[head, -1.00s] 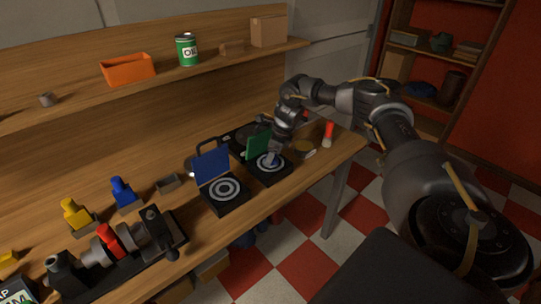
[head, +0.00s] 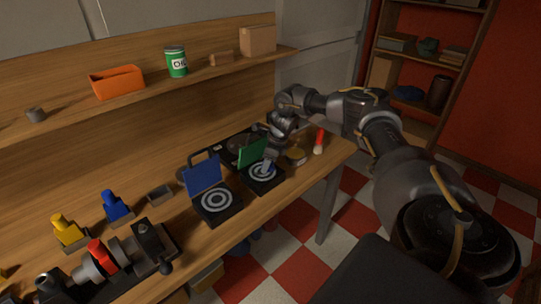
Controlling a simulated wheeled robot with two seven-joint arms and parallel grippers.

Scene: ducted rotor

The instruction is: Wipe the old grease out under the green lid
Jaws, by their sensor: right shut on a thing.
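The green lid (head: 253,152) stands open at the back of a black box, whose top shows pale rings (head: 257,178) around a dark middle. My right gripper (head: 271,153) is over this box, pointing down, shut on a small blue-grey tool (head: 266,167). The tool's lower end is at the rings; I cannot tell whether it touches them. The gripper and tool hide part of the rings and of the lid's right side. Any grease is too small to make out. My left gripper is not in view.
A similar box (head: 218,213) with an open blue lid (head: 204,174) stands just left. A dark case (head: 236,138) lies behind. A red and white bottle-like thing (head: 319,141) and a round tan thing (head: 295,156) are to the right. A clamp-like fixture (head: 148,241) is at front left.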

